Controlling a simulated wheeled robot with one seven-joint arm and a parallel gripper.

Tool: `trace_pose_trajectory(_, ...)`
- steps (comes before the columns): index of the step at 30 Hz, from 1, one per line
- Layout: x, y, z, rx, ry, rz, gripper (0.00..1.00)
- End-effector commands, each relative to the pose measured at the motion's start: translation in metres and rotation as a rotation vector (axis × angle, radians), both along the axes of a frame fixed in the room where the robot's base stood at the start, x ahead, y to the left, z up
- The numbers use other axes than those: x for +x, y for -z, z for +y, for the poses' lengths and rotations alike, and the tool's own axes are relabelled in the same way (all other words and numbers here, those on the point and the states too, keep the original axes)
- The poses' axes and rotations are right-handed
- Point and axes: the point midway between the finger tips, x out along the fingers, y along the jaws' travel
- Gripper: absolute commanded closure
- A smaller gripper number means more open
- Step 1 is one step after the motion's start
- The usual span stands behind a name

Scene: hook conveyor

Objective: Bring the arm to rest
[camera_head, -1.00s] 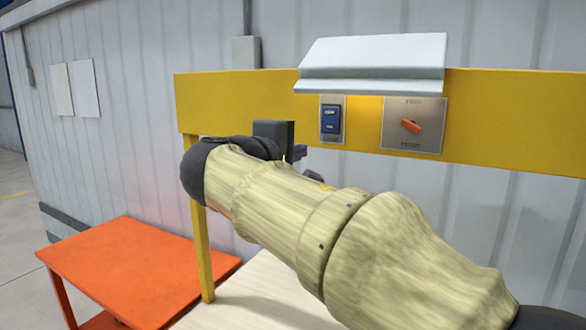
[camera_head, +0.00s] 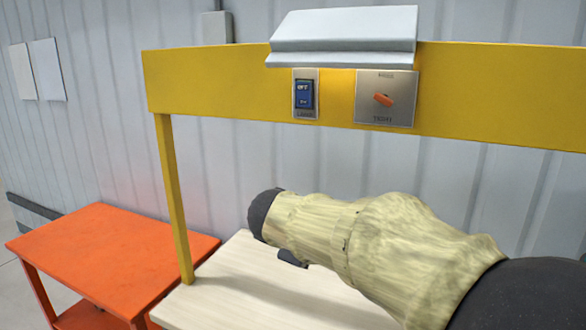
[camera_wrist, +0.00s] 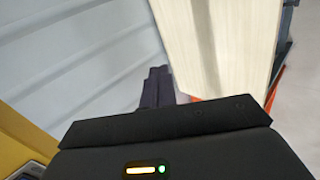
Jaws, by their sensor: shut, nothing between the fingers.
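My arm, in a pale yellow cover, reaches in from the lower right of the head view and ends in a dark rounded joint in front of the grey wall, above the pale wooden table (camera_head: 240,290). My gripper (camera_wrist: 155,78) shows in the wrist view as two dark fingers close together, shut and empty. Nothing touches the fingertips there. In the head view the fingers are hidden behind the arm; only a small dark part shows below it.
A yellow frame (camera_head: 215,97) spans the back, carrying a blue rocker switch (camera_head: 304,94), a panel with an orange knob (camera_head: 383,100) and a light grey hood (camera_head: 345,35). Its post (camera_head: 175,200) stands left of my arm. An orange table (camera_head: 110,250) stands at the left.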

Motion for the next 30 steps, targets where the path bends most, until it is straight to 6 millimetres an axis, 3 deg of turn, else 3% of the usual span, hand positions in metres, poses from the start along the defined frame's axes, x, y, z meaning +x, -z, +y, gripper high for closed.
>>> trace_pose_trajectory(1,-0.009,0.029,-0.017,0.058,0.047,0.062,1.0)
trace_pose_trajectory(6,-0.054,0.114,-0.057,0.306,0.235,0.226,1.0)
trace_pose_trajectory(12,-0.12,0.188,-0.091,0.613,0.55,0.318,1.0)
trace_pose_trajectory(15,-0.148,0.213,-0.101,0.737,0.709,0.319,1.0)
trace_pose_trajectory(20,-0.171,0.23,-0.11,0.835,0.855,0.302,1.0)
trace_pose_trajectory(30,-0.172,0.231,-0.11,0.842,0.865,0.3,1.0)
